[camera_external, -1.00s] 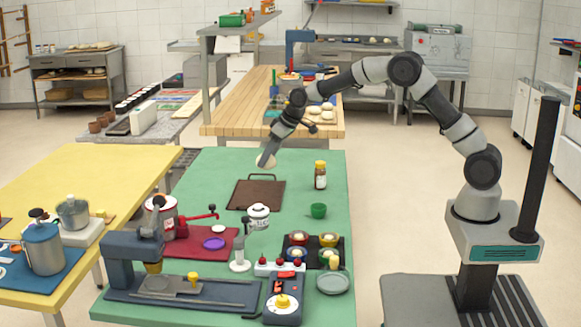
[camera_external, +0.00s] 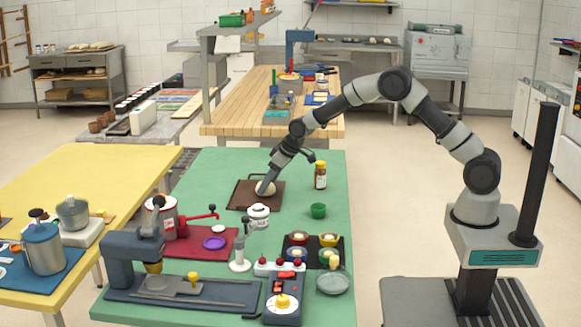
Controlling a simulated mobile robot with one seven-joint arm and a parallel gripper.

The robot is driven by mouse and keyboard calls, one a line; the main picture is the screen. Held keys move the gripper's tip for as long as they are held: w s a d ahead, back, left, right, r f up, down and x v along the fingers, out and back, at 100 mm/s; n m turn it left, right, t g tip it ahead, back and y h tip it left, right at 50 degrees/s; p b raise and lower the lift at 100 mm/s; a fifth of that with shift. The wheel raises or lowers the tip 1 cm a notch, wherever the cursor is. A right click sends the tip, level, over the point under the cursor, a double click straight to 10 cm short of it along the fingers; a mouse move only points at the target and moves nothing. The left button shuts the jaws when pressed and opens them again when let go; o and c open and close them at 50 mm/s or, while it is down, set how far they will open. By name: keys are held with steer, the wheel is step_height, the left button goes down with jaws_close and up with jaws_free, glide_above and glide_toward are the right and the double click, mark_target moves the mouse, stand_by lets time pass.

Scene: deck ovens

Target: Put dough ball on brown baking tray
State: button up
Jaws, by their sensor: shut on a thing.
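The pale dough ball (camera_external: 268,188) is in my gripper (camera_external: 265,189), over the right half of the tray. My gripper points down and is shut on the dough ball, partly covering it. The ball looks at or just above the tray surface; I cannot tell whether it touches.
The green table (camera_external: 215,168) is clear behind the tray.

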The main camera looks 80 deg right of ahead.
steer(key=shift+f, duration=0.15)
steer(key=o, duration=1)
